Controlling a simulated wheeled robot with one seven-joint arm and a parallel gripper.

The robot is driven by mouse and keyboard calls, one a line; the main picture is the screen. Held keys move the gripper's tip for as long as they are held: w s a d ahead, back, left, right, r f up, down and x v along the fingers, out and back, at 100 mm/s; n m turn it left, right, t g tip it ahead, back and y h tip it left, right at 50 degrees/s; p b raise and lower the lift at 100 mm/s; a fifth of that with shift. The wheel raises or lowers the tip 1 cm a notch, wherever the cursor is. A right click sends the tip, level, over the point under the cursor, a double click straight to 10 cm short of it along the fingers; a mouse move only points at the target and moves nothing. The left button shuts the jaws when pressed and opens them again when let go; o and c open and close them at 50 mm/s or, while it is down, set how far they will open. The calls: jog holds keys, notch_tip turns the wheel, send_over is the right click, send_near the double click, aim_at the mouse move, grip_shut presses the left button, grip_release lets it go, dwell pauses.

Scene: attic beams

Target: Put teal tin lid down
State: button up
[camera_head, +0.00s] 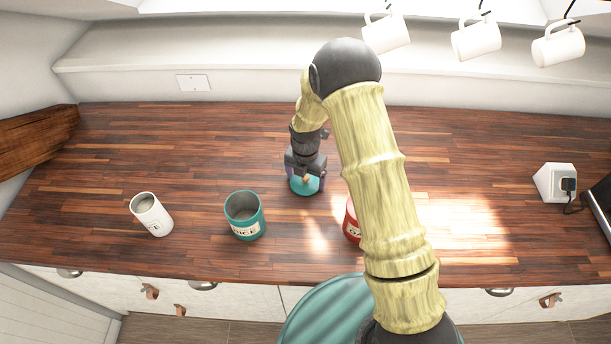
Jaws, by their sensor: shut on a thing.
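The teal tin lid (306,187) is a flat teal disc with a small tan knob, near the middle of the wooden counter. My gripper (306,178) points down over it and is shut on its knob. I cannot tell whether the lid touches the counter or is held just above it. The teal tin (244,217) stands upright and open, without a lid, to the left of my gripper and nearer the front edge. It has a pale label.
A white open tin (152,215) stands at the left. A red tin (351,222) is partly hidden behind my arm. A white socket block (556,183) sits at the right. White mugs (476,40) hang above the back. The counter (200,140) behind the tins is clear.

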jog(key=o, duration=0.8)
jog(key=shift+f, duration=0.1)
notch_tip(320, 180, up, 12)
jog(key=b, duration=0.3)
